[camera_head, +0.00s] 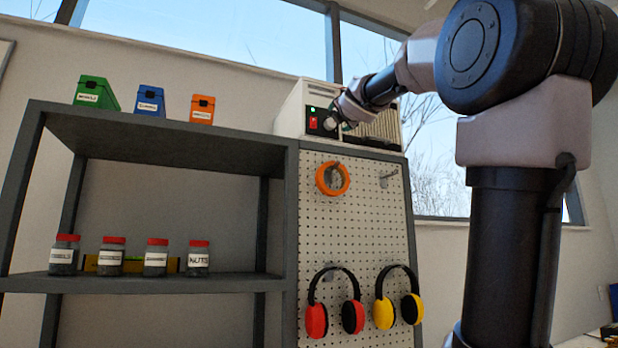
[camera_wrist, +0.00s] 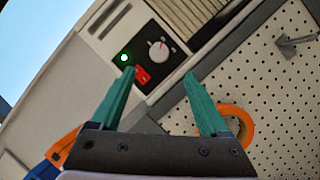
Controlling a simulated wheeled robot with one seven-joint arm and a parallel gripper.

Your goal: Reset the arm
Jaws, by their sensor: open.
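My arm reaches up from the right in the head view, toward the white machine (camera_head: 302,98) on top of the shelf unit. In the wrist view my gripper (camera_wrist: 161,72) is open, with two green fingers and nothing between them. Its fingertips point at the machine's black control panel (camera_wrist: 150,50). The panel has a lit green light (camera_wrist: 124,57), a round knob (camera_wrist: 158,50) and a red switch (camera_wrist: 142,76). The left fingertip overlaps the edge of the red switch in the picture; I cannot tell whether they touch. In the head view, my wrist hides part of the machine's front.
Green (camera_head: 97,93), blue (camera_head: 149,101) and orange (camera_head: 202,109) boxes stand on the shelf top. Several red-lidded jars (camera_head: 114,256) stand below. The pegboard (camera_head: 345,235) holds orange tape (camera_head: 333,179) and two headsets, red (camera_head: 317,320) and yellow (camera_head: 384,313). Windows are behind.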

